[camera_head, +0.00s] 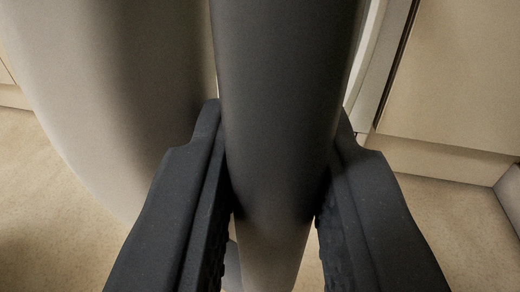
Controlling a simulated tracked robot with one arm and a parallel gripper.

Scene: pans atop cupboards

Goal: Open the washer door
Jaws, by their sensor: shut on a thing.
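My gripper (278,130) has its two black fingers on either side of a thick, dark grey, upright bar (285,70), and is shut on it. The bar looks like the edge or handle part of the washer door; the whole door is not in view. It turns lighter at its lower end, between the fingers. A large, pale, smooth panel (110,90) with a curved lower edge fills the upper left, beside the bar. It may be part of the same door, but I cannot tell for sure. The faces of the bar behind the fingers are hidden.
A cream cupboard front (465,80) with a base strip stands at the right, beside a pale upright edge (375,75) and a dark gap. Speckled beige floor (50,190) shows at the lower left and right. Another cupboard base shows at the far left edge.

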